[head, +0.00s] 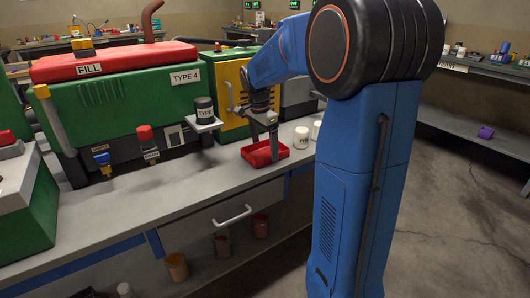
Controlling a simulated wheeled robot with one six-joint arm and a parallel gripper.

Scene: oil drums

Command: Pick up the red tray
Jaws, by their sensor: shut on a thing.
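The red tray (262,159) is a small shallow open box on the grey workbench, right of the middle in the head view. My gripper (262,144) points down at it from above, with its fingers at the tray. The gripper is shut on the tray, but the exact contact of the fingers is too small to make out. The tray looks level and at or very near the bench top; I cannot tell whether it touches the bench.
A green filling machine (120,100) with a red lid stands behind to the left. White containers (301,137) stand right of the tray. The bench top (150,205) is clear in front to the left.

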